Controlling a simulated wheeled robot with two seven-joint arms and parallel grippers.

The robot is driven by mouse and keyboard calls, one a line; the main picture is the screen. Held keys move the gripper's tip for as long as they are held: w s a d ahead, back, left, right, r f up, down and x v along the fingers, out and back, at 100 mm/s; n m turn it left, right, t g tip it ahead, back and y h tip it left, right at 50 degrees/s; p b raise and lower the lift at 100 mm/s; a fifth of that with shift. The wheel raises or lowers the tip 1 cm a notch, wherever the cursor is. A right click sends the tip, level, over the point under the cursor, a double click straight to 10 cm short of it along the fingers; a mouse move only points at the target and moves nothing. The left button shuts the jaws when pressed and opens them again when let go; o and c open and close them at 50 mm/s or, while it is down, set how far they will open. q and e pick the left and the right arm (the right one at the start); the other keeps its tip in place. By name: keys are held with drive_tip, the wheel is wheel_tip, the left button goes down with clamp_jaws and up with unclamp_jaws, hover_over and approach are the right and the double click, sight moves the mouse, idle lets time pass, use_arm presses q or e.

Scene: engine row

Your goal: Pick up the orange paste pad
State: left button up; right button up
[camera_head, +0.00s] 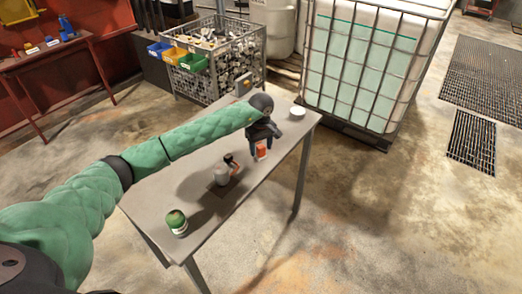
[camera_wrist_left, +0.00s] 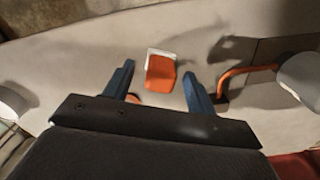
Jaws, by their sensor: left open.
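The orange paste pad (camera_head: 262,150) is a small orange block with a whitish edge, on the grey table (camera_head: 190,187). In the left wrist view the pad (camera_wrist_left: 160,74) lies between and slightly beyond my fingertips. My left gripper (camera_head: 261,152) is over the pad, with its dark blue fingers pointing down. In the wrist view my left gripper (camera_wrist_left: 159,75) is open, with a gap on each side of the pad. I cannot tell its exact height above the table. A second orange patch (camera_wrist_left: 132,99) shows by the left finger, partly hidden. My right gripper is not in view.
A green-topped jar (camera_head: 176,222) is at the near end and a white dish (camera_head: 297,112) at the far end. A wire crate (camera_head: 238,80) and caged tank (camera_head: 365,65) stand behind the table.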

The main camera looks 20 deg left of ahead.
sight(261, 146)
use_arm(q)
drive_tip(key=shift+f, duration=0.3)
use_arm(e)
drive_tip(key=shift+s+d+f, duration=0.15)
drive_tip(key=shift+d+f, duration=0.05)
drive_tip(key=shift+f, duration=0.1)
use_arm(q)
drive_tip(key=shift+c, duration=0.5)
drive_tip(key=c, duration=1)
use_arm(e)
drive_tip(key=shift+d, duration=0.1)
use_arm(q)
drive_tip(key=shift+r, duration=0.1)
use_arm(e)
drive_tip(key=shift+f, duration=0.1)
